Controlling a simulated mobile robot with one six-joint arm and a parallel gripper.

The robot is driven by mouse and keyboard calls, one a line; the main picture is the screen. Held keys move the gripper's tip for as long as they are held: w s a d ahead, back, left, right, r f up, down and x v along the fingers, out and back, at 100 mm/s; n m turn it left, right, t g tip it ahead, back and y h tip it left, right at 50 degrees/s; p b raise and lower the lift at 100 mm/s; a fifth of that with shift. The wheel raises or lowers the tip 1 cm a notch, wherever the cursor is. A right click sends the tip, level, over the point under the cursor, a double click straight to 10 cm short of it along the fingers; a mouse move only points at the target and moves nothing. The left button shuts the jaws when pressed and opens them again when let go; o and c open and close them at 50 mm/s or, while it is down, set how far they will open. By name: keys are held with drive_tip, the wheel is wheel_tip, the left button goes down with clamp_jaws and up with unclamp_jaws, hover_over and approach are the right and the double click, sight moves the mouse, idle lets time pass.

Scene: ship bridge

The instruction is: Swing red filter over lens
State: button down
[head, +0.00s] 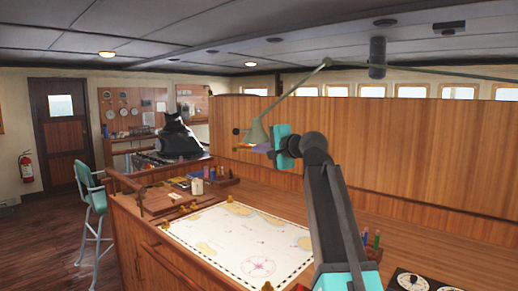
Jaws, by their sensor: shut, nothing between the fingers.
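A green chart lamp (257,132) with a cone-shaped shade hangs above the chart table on a long jointed arm from the ceiling. Under the shade's lower rim is a thin, flat piece with orange and purple tones (261,148). It may be the filter, but it is too small to tell its color or whether it covers the lens. The lens itself is hidden inside the shade. My gripper (271,153) is just right of and slightly below the shade, close to the flat piece. Its fingers are small and partly hidden by the teal wrist; they are shut and empty. I cannot tell whether they touch anything.
A chart (242,241) lies on the wooden chart table (180,270), with brass weights at its edges. A wooden partition (400,150) rises behind the lamp. Pens and a dial panel (422,281) sit at the right. A teal stool (92,200) stands left.

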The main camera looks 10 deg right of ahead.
sight(236, 150)
drive_tip(key=p+x, duration=0.3)
drive_tip(key=x, duration=0.9)
drive_tip(key=shift+w, duration=0.1)
